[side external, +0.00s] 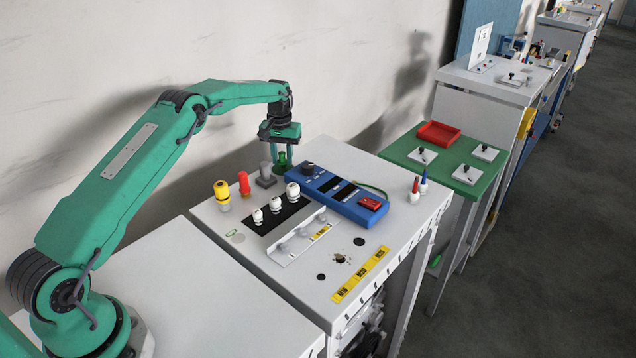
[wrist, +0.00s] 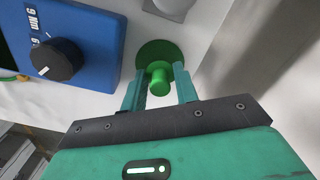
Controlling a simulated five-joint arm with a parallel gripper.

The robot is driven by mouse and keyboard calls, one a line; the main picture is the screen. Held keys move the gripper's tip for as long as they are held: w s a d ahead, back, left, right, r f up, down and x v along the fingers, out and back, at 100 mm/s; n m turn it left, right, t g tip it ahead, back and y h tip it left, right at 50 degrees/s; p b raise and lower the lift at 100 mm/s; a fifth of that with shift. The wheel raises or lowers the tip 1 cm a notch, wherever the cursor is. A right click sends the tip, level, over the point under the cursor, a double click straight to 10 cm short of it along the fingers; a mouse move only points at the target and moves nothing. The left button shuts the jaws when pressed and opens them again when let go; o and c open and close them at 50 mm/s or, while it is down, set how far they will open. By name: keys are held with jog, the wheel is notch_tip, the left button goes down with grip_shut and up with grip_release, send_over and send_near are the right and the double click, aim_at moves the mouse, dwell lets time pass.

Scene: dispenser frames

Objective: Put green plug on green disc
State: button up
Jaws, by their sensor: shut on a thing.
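The green plug (wrist: 159,80) is between the two teal fingers of my gripper (wrist: 158,88) in the wrist view, and the gripper is shut on it. The green disc (wrist: 150,50) lies on the white cabinet top right behind the plug in that view. In the side external view, my gripper (side external: 282,163) points down at the back of the cabinet top, with the green plug (side external: 282,157) between its fingers. The green disc (side external: 283,168) shows just below. I cannot tell whether the plug touches the disc.
A blue device with a black knob (side external: 345,194) lies right of my gripper. Several white plugs (side external: 276,204) stand in front. The wall is close behind.

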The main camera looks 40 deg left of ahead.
aim_at(282, 153)
jog(key=shift+f, duration=0.1)
jog(key=o, duration=0.9)
jog(key=shift+o, duration=0.2)
notch_tip(282, 153, up, 12)
dwell(0.7)
